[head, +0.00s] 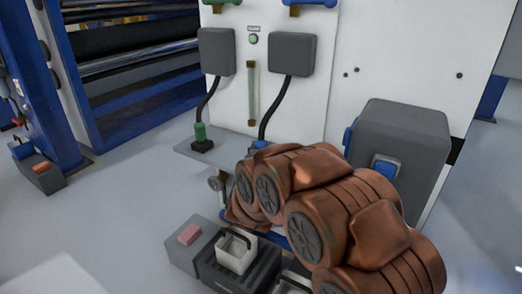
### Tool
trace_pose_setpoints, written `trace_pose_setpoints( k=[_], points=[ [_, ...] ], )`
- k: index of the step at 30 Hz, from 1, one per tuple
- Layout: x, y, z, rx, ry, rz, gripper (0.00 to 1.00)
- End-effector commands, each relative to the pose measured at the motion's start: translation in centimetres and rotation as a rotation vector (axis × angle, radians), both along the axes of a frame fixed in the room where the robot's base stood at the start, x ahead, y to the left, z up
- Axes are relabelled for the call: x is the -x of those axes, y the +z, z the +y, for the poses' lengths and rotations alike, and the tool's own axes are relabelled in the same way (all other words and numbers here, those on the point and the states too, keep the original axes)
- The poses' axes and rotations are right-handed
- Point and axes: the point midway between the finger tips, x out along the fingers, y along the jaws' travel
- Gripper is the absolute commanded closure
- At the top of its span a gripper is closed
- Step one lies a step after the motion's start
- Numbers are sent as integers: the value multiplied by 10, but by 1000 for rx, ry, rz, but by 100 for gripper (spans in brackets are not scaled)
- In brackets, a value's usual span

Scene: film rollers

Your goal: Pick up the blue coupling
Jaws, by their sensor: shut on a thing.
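The blue coupling (262,145) shows as a small blue patch at the lower end of a black cable, just above the top of my copper-coloured arm. Its lower part is hidden behind the arm. A green coupling (200,132) on another black cable stands to its left in a black base, on a grey shelf (205,156) at the front of the white cabinet. My arm reaches in from the lower right, and its wrist hides the right end of the shelf. I cannot make out my gripper's fingers or their contact with the coupling.
Two grey boxes (216,52) (292,55) hang on the white cabinet (400,45) above the cables. A larger grey box (402,140) juts out at right. A grey carrier (192,252) with a white holder (236,250) is in front.

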Motion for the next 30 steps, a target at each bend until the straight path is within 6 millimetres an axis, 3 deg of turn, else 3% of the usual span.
trace_pose_setpoints(
  k=[5,14,30],
  points=[
    [0,8,0,-1,0,-2,100],
    [2,40,-1,0,0,-2,100],
    [72,44,-18,-1,1,2,100]
  ],
)
